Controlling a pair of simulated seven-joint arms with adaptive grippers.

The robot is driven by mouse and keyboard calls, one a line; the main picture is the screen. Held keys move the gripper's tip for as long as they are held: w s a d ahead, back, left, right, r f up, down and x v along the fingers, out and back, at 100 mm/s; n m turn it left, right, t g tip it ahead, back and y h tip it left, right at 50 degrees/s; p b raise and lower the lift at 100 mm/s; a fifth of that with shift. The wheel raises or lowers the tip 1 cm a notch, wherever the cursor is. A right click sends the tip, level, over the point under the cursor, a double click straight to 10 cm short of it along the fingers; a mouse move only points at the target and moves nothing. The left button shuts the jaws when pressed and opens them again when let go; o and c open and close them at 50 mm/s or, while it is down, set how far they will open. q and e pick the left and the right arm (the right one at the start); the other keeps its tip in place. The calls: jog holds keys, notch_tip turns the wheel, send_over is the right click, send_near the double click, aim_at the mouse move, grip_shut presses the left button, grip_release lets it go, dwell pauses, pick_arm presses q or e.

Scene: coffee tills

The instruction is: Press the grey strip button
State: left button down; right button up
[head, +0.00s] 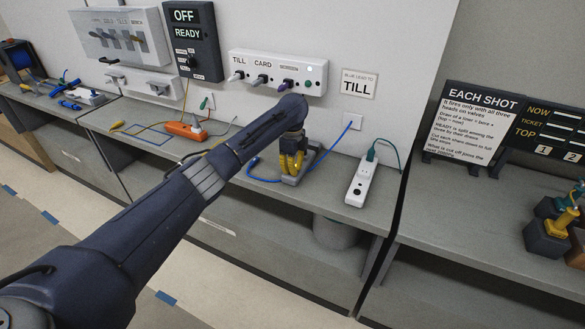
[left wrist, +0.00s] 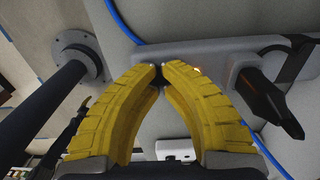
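The grey strip (head: 291,181) lies on the middle bench, partly hidden by my left gripper (head: 291,168). In the left wrist view the grey strip (left wrist: 226,64) runs across the upper middle, with a black plug (left wrist: 268,98) at its right end and a small orange glow beside the right finger. My left gripper (left wrist: 162,70) has its yellow fingers shut, tips together over the strip at a small dark spot. The button itself is mostly hidden by the fingertips; I cannot tell whether they touch it. My right gripper is in neither view.
A white strip (head: 360,186) with a green plug lies to the right, an orange strip (head: 186,130) to the left. A blue cable (head: 336,146) runs beside the grey strip. The wall holds a TILL CARD socket panel (head: 278,70) and an OFF READY board (head: 193,42).

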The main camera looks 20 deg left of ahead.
pick_arm(q)
jog(key=shift+s+f, duration=0.15)
jog(key=shift+f, duration=0.4)
dwell(0.8)
jog(key=shift+r, duration=1)
jog(key=shift+r, duration=0.15)
jog(key=shift+r, duration=3.4)
